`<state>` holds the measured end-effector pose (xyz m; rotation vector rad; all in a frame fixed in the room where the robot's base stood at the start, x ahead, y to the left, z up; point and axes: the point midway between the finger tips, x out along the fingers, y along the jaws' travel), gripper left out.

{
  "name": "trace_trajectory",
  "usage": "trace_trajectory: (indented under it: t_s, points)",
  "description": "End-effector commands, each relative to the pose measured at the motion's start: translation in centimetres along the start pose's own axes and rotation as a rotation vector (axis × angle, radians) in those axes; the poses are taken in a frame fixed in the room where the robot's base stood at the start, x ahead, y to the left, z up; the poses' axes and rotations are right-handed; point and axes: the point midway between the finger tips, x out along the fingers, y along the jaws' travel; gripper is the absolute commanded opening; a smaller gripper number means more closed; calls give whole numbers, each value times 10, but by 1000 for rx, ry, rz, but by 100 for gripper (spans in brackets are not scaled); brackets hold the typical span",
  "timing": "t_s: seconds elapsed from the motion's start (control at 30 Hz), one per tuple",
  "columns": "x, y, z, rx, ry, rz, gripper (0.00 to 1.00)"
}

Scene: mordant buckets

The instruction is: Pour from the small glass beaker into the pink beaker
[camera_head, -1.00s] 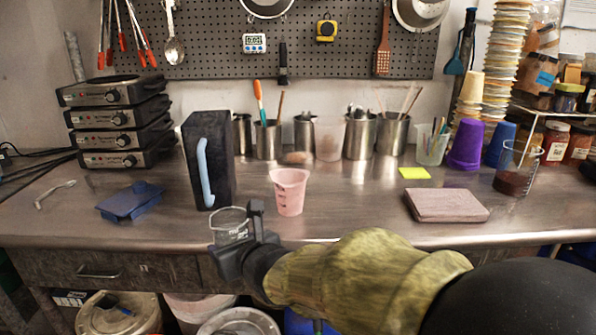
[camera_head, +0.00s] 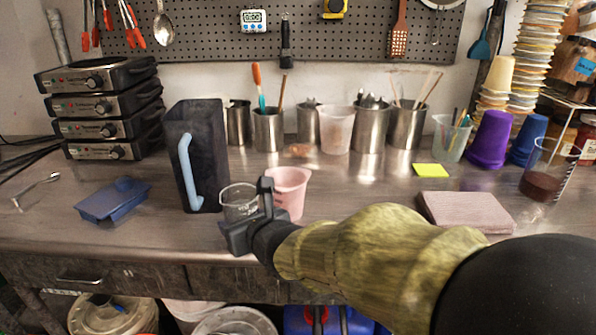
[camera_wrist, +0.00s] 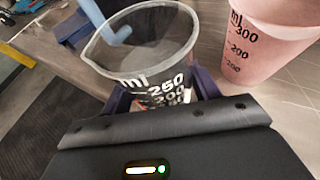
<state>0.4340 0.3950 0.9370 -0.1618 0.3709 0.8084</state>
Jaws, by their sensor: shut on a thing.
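The small glass beaker (camera_head: 239,200) is clear with dark markings and a spout. My gripper (camera_head: 247,222) is shut on it near the table's front edge. In the wrist view the beaker (camera_wrist: 140,52) looks upright or nearly so between my fingers, and I see no clear contents in it. The pink beaker (camera_head: 290,187) stands upright on the table just right of and slightly behind my gripper, partly hidden by it in the head view. In the wrist view the pink beaker (camera_wrist: 270,45) is at the upper right, apart from the glass beaker.
A dark box-like pitcher with a blue handle (camera_head: 198,155) stands close behind the glass beaker, to its left. A blue tray (camera_head: 113,200) lies further left. A pinkish-brown pad (camera_head: 466,212) lies on the right. Steel canisters (camera_head: 268,130) line the back.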

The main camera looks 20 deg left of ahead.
Motion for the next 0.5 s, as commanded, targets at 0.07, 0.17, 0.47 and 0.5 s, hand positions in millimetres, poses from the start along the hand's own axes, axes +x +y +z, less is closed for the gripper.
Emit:
trace_trajectory:
  t_s: [0.07, 0.17, 0.47, 0.5]
  points:
    - [0, 0, 1, 0, -2, 1, 29]
    - [0, 0, 1, 0, -2, 1, 29]
    - [-4, -5, 11, 58, 17, 21, 29]
    - [-5, -6, 12, 73, 21, 27, 29]
